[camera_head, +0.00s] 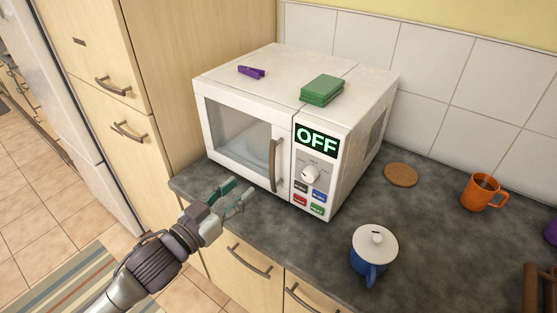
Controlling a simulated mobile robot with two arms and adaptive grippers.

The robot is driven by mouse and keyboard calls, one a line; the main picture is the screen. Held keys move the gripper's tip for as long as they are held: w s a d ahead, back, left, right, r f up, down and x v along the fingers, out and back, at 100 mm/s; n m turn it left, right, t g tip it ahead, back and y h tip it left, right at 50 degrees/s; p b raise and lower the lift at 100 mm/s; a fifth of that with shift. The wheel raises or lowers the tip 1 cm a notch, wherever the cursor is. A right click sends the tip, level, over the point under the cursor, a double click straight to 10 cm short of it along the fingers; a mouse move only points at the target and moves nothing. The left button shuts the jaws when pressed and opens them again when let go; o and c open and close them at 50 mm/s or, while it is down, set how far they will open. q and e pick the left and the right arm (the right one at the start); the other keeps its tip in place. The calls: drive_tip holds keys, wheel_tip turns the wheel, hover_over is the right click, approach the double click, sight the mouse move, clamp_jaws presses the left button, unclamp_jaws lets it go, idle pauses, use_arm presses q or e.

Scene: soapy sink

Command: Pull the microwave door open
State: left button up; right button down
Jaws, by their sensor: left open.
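The white microwave (262,88) stands on the dark counter, and its display reads OFF. Its door (236,133) with a glass window looks shut. The brown vertical door handle (274,165) is at the door's right edge, beside the control panel. My left gripper (236,192) is open and empty in front of the lower part of the door. Its fingers point toward the microwave, to the left of the handle and apart from it in the picture. My right gripper is not in view.
A purple clip (251,72) and green sponges or cloths (321,90) lie on top of the microwave. A blue lidded mug (372,262), a cork coaster (400,175) and an orange mug (480,192) are on the counter to the right. Tall wooden cabinets (165,60) stand at the left.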

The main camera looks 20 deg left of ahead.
use_arm(q)
drive_tip(key=p, duration=0.2)
approach(271, 161)
drive_tip(key=w, duration=0.3)
drive_tip(key=x, duration=0.3)
drive_tip(key=d+p+x, duration=0.1)
drive_tip(key=x, duration=0.2)
drive_tip(key=shift+s+r, duration=0.1)
drive_tip(key=shift+r, duration=0.05)
drive_tip(key=shift+w+d, duration=0.3)
drive_tip(key=shift+w, duration=0.35)
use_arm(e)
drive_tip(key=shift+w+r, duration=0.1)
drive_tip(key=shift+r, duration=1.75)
use_arm(q)
drive_tip(key=shift+c, duration=0.4)
clamp_jaws()
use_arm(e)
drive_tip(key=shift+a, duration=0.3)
